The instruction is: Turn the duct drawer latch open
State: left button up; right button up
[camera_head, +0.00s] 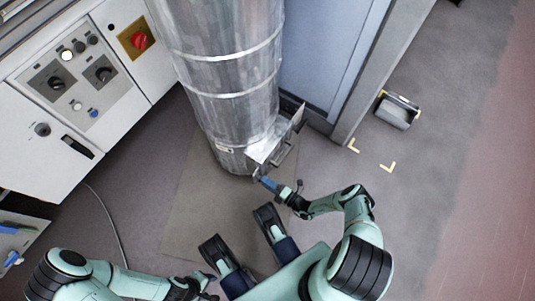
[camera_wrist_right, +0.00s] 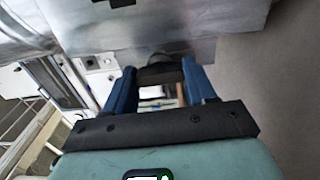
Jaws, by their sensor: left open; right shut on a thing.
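The duct (camera_head: 225,70) is a large silver cylinder standing on the floor. A grey metal drawer housing (camera_head: 262,152) juts from its lower right side. My right gripper (camera_head: 266,183) is at the near end of that housing. In the right wrist view its blue fingers (camera_wrist_right: 160,72) are shut on a small dark piece, which looks like the latch (camera_wrist_right: 160,60), below a metal face (camera_wrist_right: 190,20). The latch's turn angle cannot be told, and in the head view it is too small to make out. My left gripper (camera_head: 208,279) is open and empty, low in the picture, away from the duct.
A white control cabinet (camera_head: 75,90) with knobs and a red switch (camera_head: 138,40) stands left of the duct. A blue-grey panel (camera_head: 325,50) stands behind right. A grey metal container (camera_head: 397,111) lies on the floor near yellow corner marks. Floor around the duct's front is clear.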

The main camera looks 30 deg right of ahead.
jog(key=shift+s+m, duration=0.1)
jog(key=shift+m, duration=0.2)
jog(key=o, duration=1)
jog(key=shift+o, duration=0.2)
pick_arm(q)
jog(key=w, duration=0.1)
jog(key=w+r+t+p, duration=0.1)
jog(key=w, duration=0.1)
jog(key=shift+d+r, duration=0.15)
jog(key=shift+d, duration=0.05)
pick_arm(e)
jog(key=v, duration=1.3)
jog(key=shift+s, duration=0.2)
